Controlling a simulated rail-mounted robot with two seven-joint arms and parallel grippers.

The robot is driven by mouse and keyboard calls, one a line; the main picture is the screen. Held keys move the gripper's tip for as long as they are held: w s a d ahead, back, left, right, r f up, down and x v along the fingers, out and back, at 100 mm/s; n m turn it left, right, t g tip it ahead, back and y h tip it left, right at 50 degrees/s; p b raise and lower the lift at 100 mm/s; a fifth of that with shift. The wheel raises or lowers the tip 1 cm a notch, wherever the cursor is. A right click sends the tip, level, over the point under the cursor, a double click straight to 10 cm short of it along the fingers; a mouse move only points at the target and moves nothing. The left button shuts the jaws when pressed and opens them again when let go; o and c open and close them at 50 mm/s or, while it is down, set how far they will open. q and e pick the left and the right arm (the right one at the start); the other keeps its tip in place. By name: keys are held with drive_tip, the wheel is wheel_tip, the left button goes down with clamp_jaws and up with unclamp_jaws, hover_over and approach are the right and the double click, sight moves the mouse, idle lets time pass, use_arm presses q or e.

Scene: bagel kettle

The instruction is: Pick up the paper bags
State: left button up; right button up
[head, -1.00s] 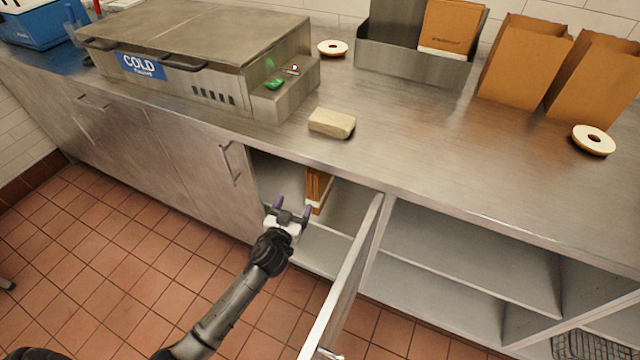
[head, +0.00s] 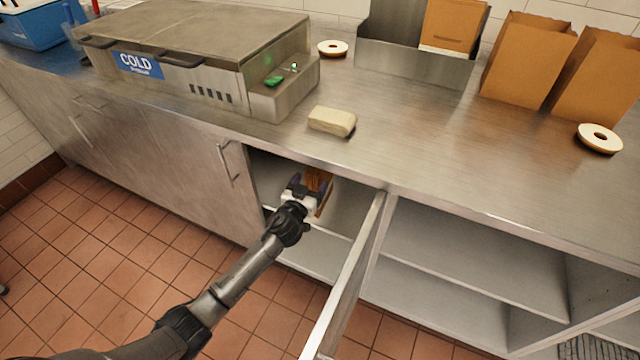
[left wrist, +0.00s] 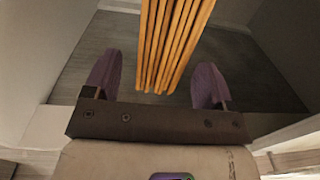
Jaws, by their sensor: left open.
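A stack of flat brown paper bags (head: 318,184) stands inside the open lower cabinet, partly hidden by my left gripper in the head view. In the left wrist view the bags (left wrist: 174,45) show as several thin folded edges side by side. My left gripper (head: 308,190) is inside the cabinet opening. In the left wrist view its two purple fingers (left wrist: 160,85) are apart, one to each side of the stack's near end, with gaps on both sides. My right gripper is not in view.
The open cabinet door (head: 345,285) stands out to the right of my left arm. Opened paper bags (head: 527,62) stand on the steel counter (head: 420,140) above, near a metal holder (head: 412,68) with more bags. Empty shelves (head: 470,265) lie to the right.

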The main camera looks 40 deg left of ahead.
use_arm(q)
drive_tip(key=b+x, duration=0.1)
drive_tip(key=x, duration=0.3)
drive_tip(key=shift+w+a+r, duration=0.1)
drive_tip(key=shift+w, duration=0.2)
drive_tip(key=shift+s, duration=0.1)
clamp_jaws()
idle(0.5)
